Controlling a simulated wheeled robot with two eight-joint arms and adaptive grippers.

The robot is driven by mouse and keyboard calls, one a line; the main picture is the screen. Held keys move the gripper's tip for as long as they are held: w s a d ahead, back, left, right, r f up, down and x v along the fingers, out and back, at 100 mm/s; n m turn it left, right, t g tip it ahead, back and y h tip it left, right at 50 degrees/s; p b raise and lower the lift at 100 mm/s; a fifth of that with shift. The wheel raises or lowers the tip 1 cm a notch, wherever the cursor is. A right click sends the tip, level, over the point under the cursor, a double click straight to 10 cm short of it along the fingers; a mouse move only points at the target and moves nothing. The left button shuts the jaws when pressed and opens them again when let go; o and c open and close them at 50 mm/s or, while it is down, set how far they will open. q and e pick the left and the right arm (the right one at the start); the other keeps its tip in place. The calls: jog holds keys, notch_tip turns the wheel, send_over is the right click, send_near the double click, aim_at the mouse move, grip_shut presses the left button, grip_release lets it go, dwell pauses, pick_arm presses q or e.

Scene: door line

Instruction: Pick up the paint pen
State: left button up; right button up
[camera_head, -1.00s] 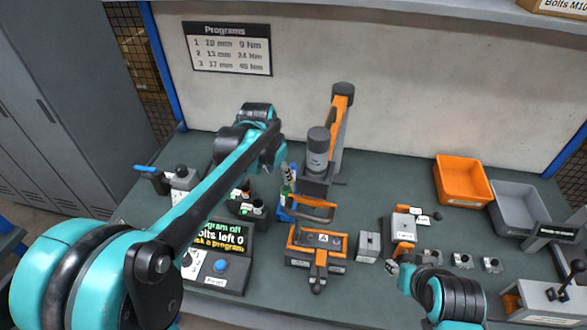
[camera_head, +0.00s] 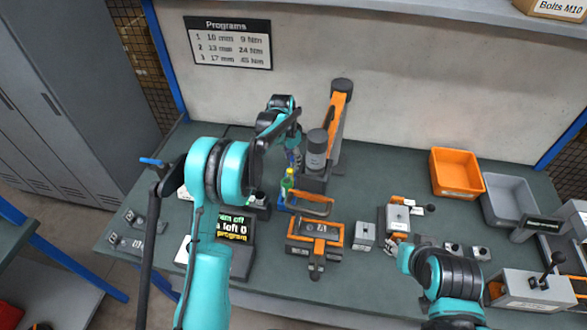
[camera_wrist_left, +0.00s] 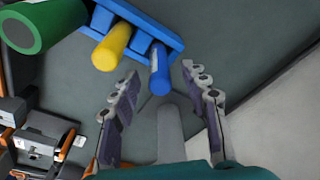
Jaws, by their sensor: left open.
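In the left wrist view a blue rack (camera_wrist_left: 148,33) holds a thick green cylinder (camera_wrist_left: 40,22), a thinner yellow one (camera_wrist_left: 112,46) and a slim blue one (camera_wrist_left: 160,72). They look like pens or markers; I cannot tell which is the paint pen. My left gripper (camera_wrist_left: 161,82) is open, its fingers on either side of the blue one's end, with no clear contact. In the head view my left gripper (camera_head: 292,157) is just behind the green bottle-like item (camera_head: 288,182) in the rack. My right gripper (camera_head: 393,244) is small and partly hidden by its arm.
A grey cylinder (camera_head: 317,150) on an orange-armed stand is close to the right of my left gripper. A display box (camera_head: 237,240) stands left. Orange (camera_head: 457,184) and grey (camera_head: 510,215) bins are at the right.

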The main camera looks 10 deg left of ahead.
pick_arm(q)
jog(key=f, duration=0.2)
jog(key=f+b, duration=0.1)
jog(key=f, duration=0.1)
jog(key=shift+w+d+f, duration=0.1)
jog(key=shift+w+d, duration=0.2)
jog(key=shift+c, duration=0.6)
grip_shut()
jog(key=shift+r, duration=0.2)
